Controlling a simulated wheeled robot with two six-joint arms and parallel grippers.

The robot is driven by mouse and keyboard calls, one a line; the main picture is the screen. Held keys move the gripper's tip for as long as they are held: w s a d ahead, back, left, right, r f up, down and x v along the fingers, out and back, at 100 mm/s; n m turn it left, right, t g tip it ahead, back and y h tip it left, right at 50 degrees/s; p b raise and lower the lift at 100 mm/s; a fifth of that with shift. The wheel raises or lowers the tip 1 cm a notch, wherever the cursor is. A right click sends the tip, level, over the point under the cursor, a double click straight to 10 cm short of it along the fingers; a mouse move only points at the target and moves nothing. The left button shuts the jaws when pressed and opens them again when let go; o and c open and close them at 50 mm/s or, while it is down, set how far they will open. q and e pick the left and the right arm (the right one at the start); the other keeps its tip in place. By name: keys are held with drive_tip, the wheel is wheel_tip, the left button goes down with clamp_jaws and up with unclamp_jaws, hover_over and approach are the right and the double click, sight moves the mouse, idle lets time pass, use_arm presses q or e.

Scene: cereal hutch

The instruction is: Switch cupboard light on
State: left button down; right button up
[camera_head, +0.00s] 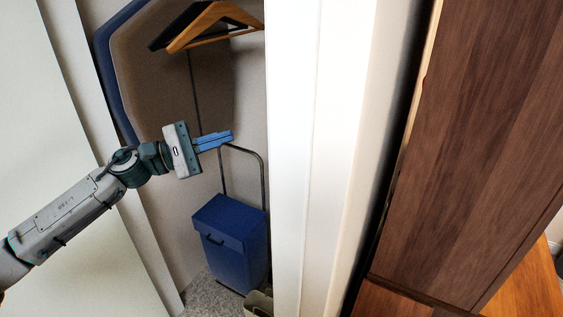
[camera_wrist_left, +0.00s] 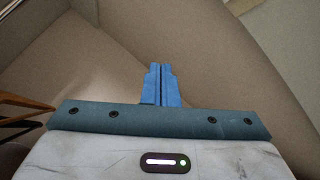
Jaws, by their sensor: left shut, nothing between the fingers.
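No light switch can be made out in either view. My left gripper (camera_head: 230,137) reaches from the left into the cupboard space, its blue fingers pointing right. The fingers are shut with nothing between them. In the left wrist view the closed fingers (camera_wrist_left: 160,70) point at plain beige-brown surfaces. The head view shows the gripper in front of the beige back wall (camera_head: 225,100), below the coat hangers and above the blue trolley bag; whether it touches anything cannot be told. My right gripper is in neither view.
Wooden hangers (camera_head: 205,30) hang at the top; one shows at the wrist view's left edge (camera_wrist_left: 20,112). A blue trolley bag (camera_head: 232,240) stands on the floor. A blue-rimmed brown panel (camera_head: 110,60) is behind my arm. A white post (camera_head: 320,150) and dark wooden cabinet (camera_head: 480,130) stand right.

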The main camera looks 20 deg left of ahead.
use_arm(q)
drive_tip(key=s+d+m, duration=0.1)
drive_tip(key=d+r+m+g, duration=0.1)
drive_tip(key=shift+s+r+m+g+h, duration=0.2)
drive_tip(key=shift+s+m+g+h, duration=0.1)
drive_tip(key=shift+s+m, duration=0.1)
drive_tip(key=s+d+f+p, duration=0.1)
drive_tip(key=d+p, duration=0.7)
drive_tip(key=p, duration=0.2)
drive_tip(key=shift+d, duration=0.3)
idle(0.8)
idle(1.0)
